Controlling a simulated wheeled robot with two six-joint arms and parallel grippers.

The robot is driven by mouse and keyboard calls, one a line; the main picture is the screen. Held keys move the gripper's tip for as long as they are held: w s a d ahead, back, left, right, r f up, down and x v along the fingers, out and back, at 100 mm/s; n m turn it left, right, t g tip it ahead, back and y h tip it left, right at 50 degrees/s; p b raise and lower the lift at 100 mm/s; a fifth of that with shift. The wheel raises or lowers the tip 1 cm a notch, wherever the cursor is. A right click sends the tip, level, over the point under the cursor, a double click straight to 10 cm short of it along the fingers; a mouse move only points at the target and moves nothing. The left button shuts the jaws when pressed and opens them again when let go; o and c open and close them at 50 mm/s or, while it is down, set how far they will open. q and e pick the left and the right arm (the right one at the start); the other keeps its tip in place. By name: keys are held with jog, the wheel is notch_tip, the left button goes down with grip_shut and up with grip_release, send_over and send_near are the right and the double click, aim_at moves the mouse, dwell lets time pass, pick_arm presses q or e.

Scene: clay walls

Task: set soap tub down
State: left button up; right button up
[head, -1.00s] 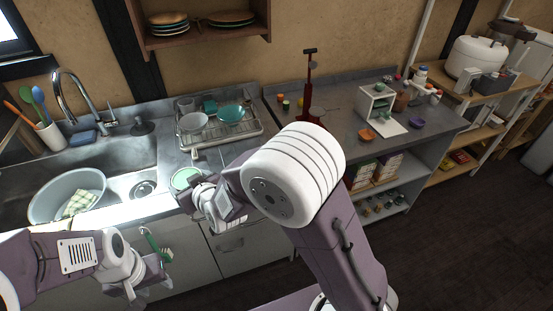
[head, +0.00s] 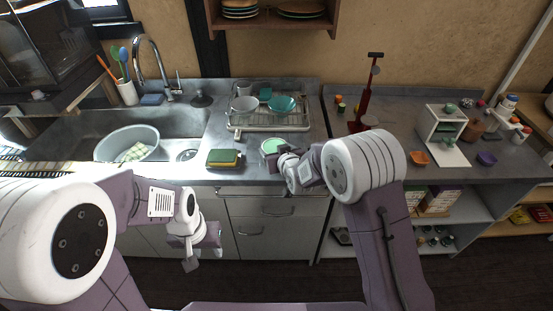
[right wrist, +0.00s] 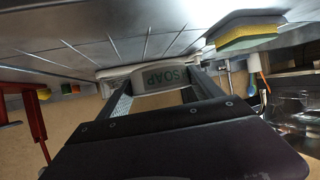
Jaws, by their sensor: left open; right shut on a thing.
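The soap tub (head: 272,147) is a small pale tub with a green top, near the counter's front edge, between the sponge and the right arm. In the right wrist view its side (right wrist: 165,76) reads SOAP, upside down, between the two fingers. My right gripper (head: 283,158) is shut on the tub. The tub's base is at or very near the grooved counter; I cannot tell whether it touches. My left gripper (head: 191,262) is open and empty, low in front of the cabinets.
A green and yellow sponge (head: 224,158) lies on the counter left of the tub. The dish rack (head: 268,126) stands behind it with bowls. The sink with a basin (head: 128,144) is at the left. A red stand (head: 365,100) and white shelf box (head: 441,130) stand at the right.

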jog(key=shift+w+d+f, duration=0.1)
jog(key=shift+w+f, duration=0.15)
jog(key=shift+w, duration=0.2)
jog(key=shift+w+d+f, duration=0.1)
jog(key=shift+w+f, duration=0.1)
jog(key=shift+w, duration=0.25)
notch_tip(320, 180, down, 4)
jog(key=shift+s+a+r+b, duration=0.1)
jog(key=shift+r+b, duration=0.1)
jog(key=shift+b, duration=0.1)
jog(key=shift+f, duration=0.45)
jog(key=o, duration=1.7)
